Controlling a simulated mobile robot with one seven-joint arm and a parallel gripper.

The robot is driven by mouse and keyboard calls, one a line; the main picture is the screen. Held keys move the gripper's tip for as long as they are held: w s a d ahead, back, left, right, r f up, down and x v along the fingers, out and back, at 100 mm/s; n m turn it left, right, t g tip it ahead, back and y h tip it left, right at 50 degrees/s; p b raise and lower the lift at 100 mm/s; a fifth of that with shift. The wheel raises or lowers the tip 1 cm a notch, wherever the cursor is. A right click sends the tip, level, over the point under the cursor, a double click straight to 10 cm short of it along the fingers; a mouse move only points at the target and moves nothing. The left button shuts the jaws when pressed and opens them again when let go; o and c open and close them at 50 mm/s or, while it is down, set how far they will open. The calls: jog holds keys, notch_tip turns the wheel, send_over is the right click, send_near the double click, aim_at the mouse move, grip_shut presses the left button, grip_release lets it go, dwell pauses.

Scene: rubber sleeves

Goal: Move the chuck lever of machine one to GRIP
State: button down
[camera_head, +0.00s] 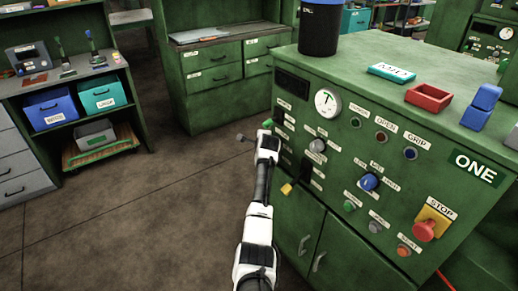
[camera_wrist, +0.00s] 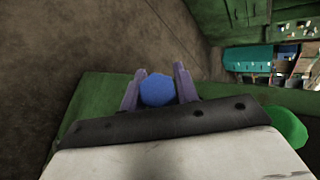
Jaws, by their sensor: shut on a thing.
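Machine one (camera_head: 345,215) is the green cabinet with the ONE plate (camera_head: 475,167) at its right. My gripper (camera_wrist: 159,78) has its two fingers on either side of a round blue knob (camera_wrist: 157,92) in the wrist view and is shut on it. I take this for a lever's knob, but its shaft and any position marks are hidden. OPEN and GRIP labels sit above small round indicators on the panel, the GRIP one blue (camera_head: 410,153).
A green knob (camera_wrist: 287,128) is close to the right of my gripper. The panel also has a gauge (camera_head: 328,103), a blue selector (camera_head: 369,182) and a red stop button (camera_head: 425,230). A red tray (camera_head: 429,97) is on top. The floor (camera_head: 150,200) at left is clear.

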jog(key=shift+w+r, duration=0.1)
jog(key=shift+r, duration=0.2)
jog(key=c, duration=1.4)
grip_release()
jog(key=o, duration=0.3)
jog(key=shift+d+f, duration=0.1)
jog(key=shift+f, duration=0.1)
jog(key=shift+o, duration=0.2)
jog(key=b+v, duration=0.2)
jog(key=v, duration=1.2)
jog(key=shift+f, duration=0.1)
